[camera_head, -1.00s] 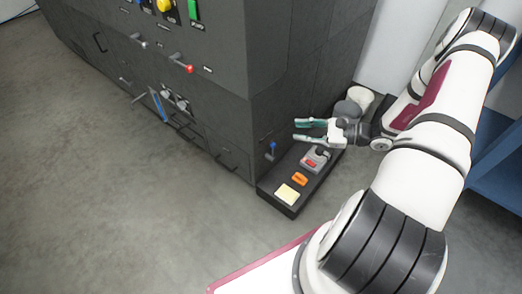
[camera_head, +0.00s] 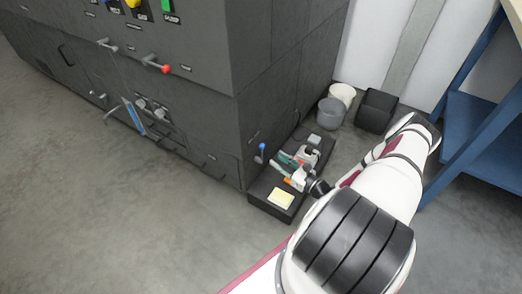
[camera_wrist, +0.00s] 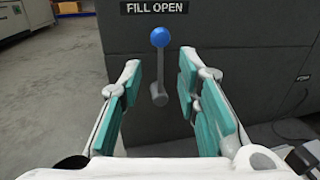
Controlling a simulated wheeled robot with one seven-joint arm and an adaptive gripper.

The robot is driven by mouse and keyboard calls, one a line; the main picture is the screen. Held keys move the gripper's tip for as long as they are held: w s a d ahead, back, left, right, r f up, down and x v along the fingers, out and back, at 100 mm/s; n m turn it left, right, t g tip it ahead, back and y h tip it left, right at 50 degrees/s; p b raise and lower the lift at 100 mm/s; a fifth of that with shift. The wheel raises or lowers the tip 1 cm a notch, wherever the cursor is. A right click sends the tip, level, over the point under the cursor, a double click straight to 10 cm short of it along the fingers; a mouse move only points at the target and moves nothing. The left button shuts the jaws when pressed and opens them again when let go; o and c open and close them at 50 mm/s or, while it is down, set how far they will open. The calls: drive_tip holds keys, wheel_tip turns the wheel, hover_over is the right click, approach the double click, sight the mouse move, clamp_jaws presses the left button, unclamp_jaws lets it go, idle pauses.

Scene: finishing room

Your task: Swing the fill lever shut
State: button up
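The fill lever (camera_wrist: 158,72) has a blue ball knob on a grey arm and stands nearly upright on its grey pivot in the wrist view. A "FILL OPEN" label (camera_wrist: 154,8) is just above the knob on the dark cabinet face. In the head view the fill lever (camera_head: 262,152) is low on the cabinet's near corner side. My gripper (camera_wrist: 159,76) is open, with its teal-padded fingers left and right of the lever in the picture. No contact shows. In the head view my gripper (camera_head: 282,163) is just right of the lever.
A dark low plinth (camera_head: 266,206) below holds a yellow pad (camera_head: 281,198) and other small items, partly behind my gripper. Other levers, including a red-knobbed one (camera_head: 156,66), are on the cabinet front. Buckets (camera_head: 331,112) and a blue rack (camera_head: 468,135) stand behind.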

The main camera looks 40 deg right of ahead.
sight(263, 149)
drive_tip(key=w, duration=0.3)
drive_tip(key=w+a+b, duration=0.1)
drive_tip(key=w, duration=0.2)
drive_tip(key=w+b, duration=0.1)
drive_tip(key=w, duration=0.2)
drive_tip(key=shift+w+a, duration=0.2)
drive_tip(key=shift+w, duration=0.1)
clamp_jaws()
